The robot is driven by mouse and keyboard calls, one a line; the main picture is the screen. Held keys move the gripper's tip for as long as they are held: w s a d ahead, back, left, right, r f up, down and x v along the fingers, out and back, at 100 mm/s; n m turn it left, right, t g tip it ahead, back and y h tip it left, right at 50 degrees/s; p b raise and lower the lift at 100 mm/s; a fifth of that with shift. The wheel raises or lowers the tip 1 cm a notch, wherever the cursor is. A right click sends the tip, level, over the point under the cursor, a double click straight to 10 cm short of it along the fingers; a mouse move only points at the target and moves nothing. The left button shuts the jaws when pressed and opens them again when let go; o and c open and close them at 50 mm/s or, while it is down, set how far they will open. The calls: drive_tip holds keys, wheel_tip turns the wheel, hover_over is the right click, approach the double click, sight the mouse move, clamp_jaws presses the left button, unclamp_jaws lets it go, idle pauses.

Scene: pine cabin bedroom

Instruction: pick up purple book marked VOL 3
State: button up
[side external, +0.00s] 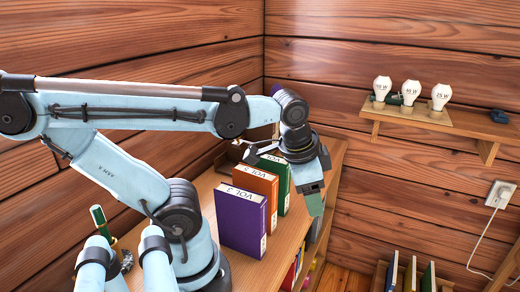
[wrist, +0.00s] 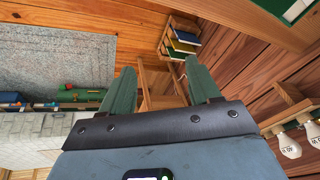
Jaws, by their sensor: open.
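The purple book (side external: 242,220) stands upright on the wooden shelf top (side external: 222,175), its pale label reading VOL 3. It is the nearest of three books in a row. An orange book (side external: 262,194) and a green book (side external: 281,186) stand behind it. My gripper (side external: 316,198) is to the right of the books, near the shelf's right edge, pointing down. Its fingers also show in the wrist view (wrist: 163,85), spread apart with nothing between them. The purple book is not visible in the wrist view; a green-and-white corner (wrist: 299,10) shows at its top right.
A wall shelf (side external: 425,118) at the right holds several bulbs, including one bulb (side external: 411,92). An outlet (side external: 499,195) with a cord is below. Several books (side external: 410,276) stand low at the bottom right. A green pen (side external: 98,216) is in a holder behind my arm.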

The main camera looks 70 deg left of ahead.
sight(237, 203)
drive_tip(key=s+a+r+m+g, duration=0.1)
drive_tip(key=s+r+m+g, duration=0.1)
drive_tip(key=s, duration=0.1)
drive_tip(key=s+a+r+m+g+y, duration=0.1)
drive_tip(key=s+r+g, duration=0.1)
drive_tip(key=s, duration=0.1)
drive_tip(key=s+a+r+m+g+y, duration=0.1)
drive_tip(key=s+r+m+g, duration=0.1)
drive_tip(key=s, duration=0.1)
drive_tip(key=shift+a+r+m, duration=0.15)
drive_tip(key=shift+r+m, duration=0.15)
drive_tip(key=shift+r, duration=0.1)
drive_tip(key=shift+s+a+g, duration=0.1)
drive_tip(key=shift+s+g, duration=0.2)
drive_tip(key=shift+g, duration=0.1)
drive_tip(key=x, duration=0.6)
drive_tip(key=shift+s+a+f, duration=0.1)
drive_tip(key=shift+f, duration=0.05)
drive_tip(key=x, duration=0.4)
drive_tip(key=shift+s, duration=0.3)
drive_tip(key=shift+s+f, duration=0.2)
drive_tip(key=shift+f, duration=0.35)
drive_tip(key=shift+f, duration=0.25)
drive_tip(key=shift+c, duration=0.2)
clamp_jaws()
